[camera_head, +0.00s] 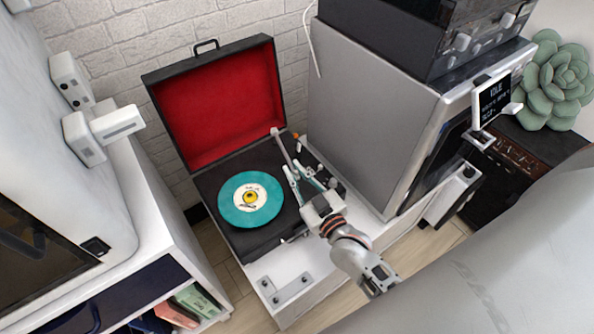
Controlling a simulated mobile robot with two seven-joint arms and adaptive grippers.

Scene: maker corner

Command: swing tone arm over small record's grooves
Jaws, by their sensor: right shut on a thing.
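A teal small record (234,211) with a cream label and a yellow centre lies on the deck of an open black record player (214,183) with a red-lined lid. The tone arm (281,146) is a thin grey bar at the right side of the deck, beside the record and apart from its grooves. My right gripper (292,172) reaches in from the lower right. Its fingers are shut on the tone arm. The tone arm's front end is partly hidden by the gripper. My left gripper is not in view.
The player stands on a white cabinet (262,272) with a grey bracket plate (287,287) near its front edge. A tall grey machine (365,110) rises close on the right. A white shelf unit (160,235) stands at left.

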